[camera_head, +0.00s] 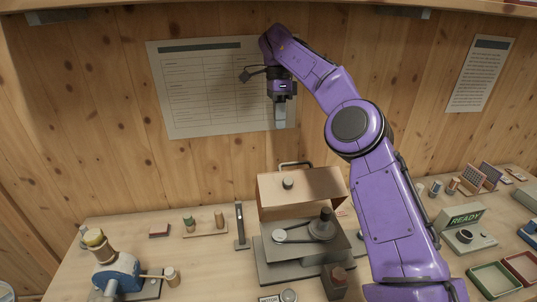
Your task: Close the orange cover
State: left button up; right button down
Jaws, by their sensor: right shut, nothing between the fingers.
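The orange cover (325,184) is a box-like lid with a dark knob and a handle at its back edge. It stands raised at the back of the grey machine (275,270), whose belt and pulleys (300,234) lie exposed in front of it. My right gripper (281,122) is shut and empty. It points down, high above and behind the cover, in front of the wall, and touches nothing. My left gripper is not in view.
A blue hand-cranked device (122,275) stands at the front left. A dark upright post (240,226) stands left of the cover. A READY sign box (463,222) and green and red trays (492,282) are at the right. My right arm crosses over the bench's right half.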

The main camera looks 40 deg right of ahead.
jog(key=b, duration=0.6)
send_over(285, 165)
jog(key=s+a, duration=0.1)
jog(key=a, duration=0.1)
jog(key=w+x, duration=0.1)
jog(key=x, duration=0.4)
jog(key=b+x, duration=0.2)
jog(key=x, duration=0.1)
jog(key=b+x, duration=0.1)
jog(key=x, duration=0.1)
jog(key=shift+w+f, duration=0.2)
jog(key=shift+w, duration=0.05)
jog(key=s, duration=0.1)
jog(key=s+a, duration=0.1)
jog(key=s+b, duration=0.1)
jog(key=shift+s+a+f, duration=0.2)
jog(key=shift+s+a, duration=0.05)
jog(key=shift+w+f, duration=0.15)
jog(key=shift+w, duration=0.1)
